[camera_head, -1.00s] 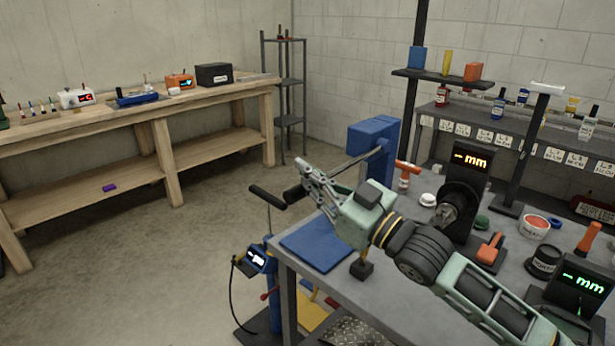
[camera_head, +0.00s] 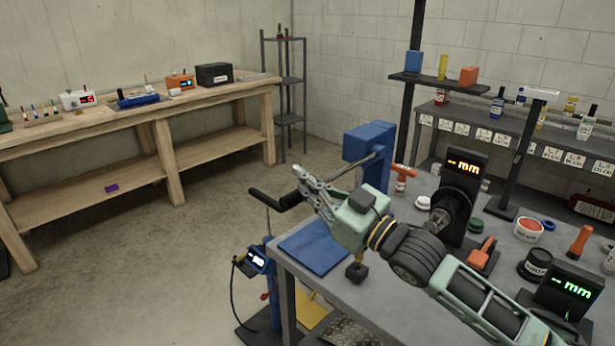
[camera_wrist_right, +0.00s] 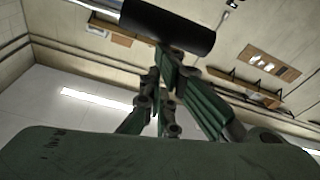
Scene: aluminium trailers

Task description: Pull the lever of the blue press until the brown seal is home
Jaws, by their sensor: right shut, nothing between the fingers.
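The blue press (camera_head: 369,148) stands on the grey bench, with its flat blue base (camera_head: 316,247) at the bench's near left corner. A metal rod shows beside its head, partly behind my arm. My right gripper (camera_head: 306,181) is shut and empty, to the left of the press head and above the base. A dark lever grip (camera_head: 290,201) is close to its fingertips. In the right wrist view a black cylindrical grip (camera_wrist_right: 168,27) lies across and just beyond the shut fingers; I cannot tell whether they touch. I cannot make out the brown seal. My left gripper is out of view.
A blue stand with a display (camera_head: 257,260) and black handle is left of the bench. Orange and green "mm" displays (camera_head: 464,167) (camera_head: 572,286) and a black pot (camera_head: 536,264) stand on the bench's right. The floor between bench and wooden table (camera_head: 210,95) is open.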

